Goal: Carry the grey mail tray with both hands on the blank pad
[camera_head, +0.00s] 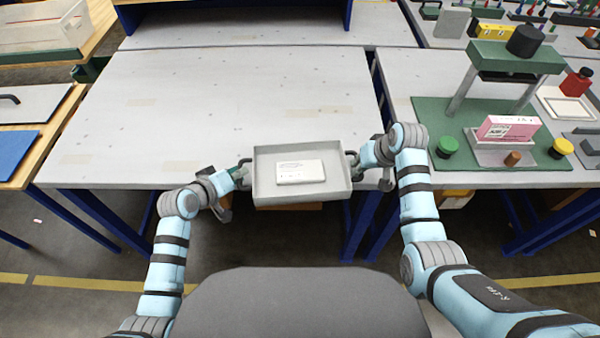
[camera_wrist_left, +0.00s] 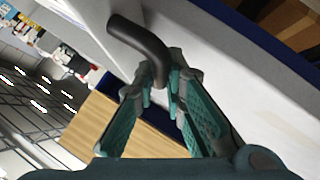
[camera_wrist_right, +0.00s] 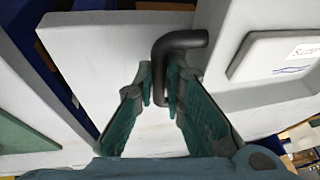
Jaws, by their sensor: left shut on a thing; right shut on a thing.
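The grey mail tray (camera_head: 262,187) is at the front edge of the middle table in the head view, looking about level. A white block with small print (camera_head: 300,171) lies in it. My left gripper (camera_head: 240,175) is shut on the tray's left black handle (camera_wrist_left: 138,38). My right gripper (camera_head: 354,163) is shut on the right black handle (camera_wrist_right: 182,40). The tray overlaps the table edge; I cannot tell its height above the tabletop. I cannot pick out a blank pad with certainty.
The middle tabletop (camera_head: 230,100) behind the tray is bare and clear. A blue flat piece (camera_head: 14,153) lies on the left table, below a pale bin (camera_head: 40,30).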

